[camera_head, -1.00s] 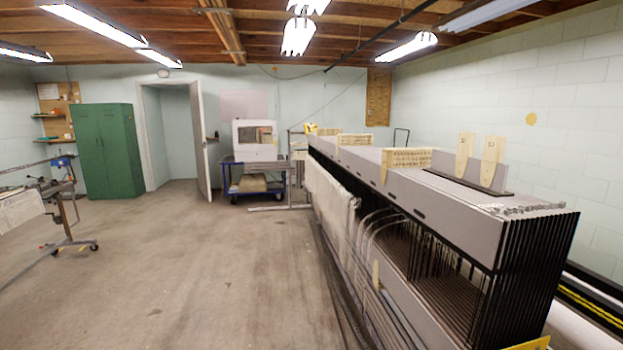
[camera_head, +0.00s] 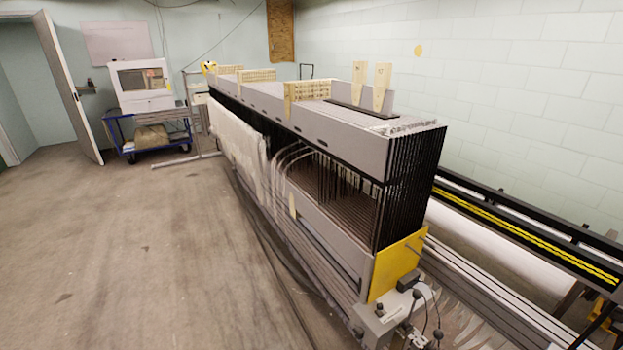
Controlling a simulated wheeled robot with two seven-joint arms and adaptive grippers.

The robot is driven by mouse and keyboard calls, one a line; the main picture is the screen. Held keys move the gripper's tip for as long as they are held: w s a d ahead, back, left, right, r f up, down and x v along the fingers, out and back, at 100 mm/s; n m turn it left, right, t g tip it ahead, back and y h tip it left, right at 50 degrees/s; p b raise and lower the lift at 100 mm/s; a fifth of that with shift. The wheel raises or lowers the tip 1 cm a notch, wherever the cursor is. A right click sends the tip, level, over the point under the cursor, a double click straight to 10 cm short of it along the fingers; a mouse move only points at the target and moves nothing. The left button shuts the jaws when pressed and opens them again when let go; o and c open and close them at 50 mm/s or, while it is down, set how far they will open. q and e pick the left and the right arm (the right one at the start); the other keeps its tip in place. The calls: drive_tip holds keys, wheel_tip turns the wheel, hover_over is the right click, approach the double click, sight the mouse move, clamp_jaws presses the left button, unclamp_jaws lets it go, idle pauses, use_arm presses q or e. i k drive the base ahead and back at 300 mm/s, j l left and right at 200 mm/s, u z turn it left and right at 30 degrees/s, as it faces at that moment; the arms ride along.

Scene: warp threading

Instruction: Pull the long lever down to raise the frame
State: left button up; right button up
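A long grey loom-like frame (camera_head: 345,129) runs from the middle back to the right front. Dark heddle frames (camera_head: 412,190) are stacked at its near end, and white threads (camera_head: 240,145) hang along its left side. A yellow end plate (camera_head: 397,265) and a grey control box (camera_head: 385,315) with cables sit at its near lower end. I cannot make out a long lever for certain. Neither of my grippers is in view.
Open concrete floor (camera_head: 120,260) lies to the left of the machine. A blue cart (camera_head: 150,135) with a white machine (camera_head: 140,88) stands at the back left. A black rail with a yellow strip (camera_head: 530,232) runs along the right.

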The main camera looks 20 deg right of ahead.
sight(417, 295)
drive_tip(key=z, duration=1.25)
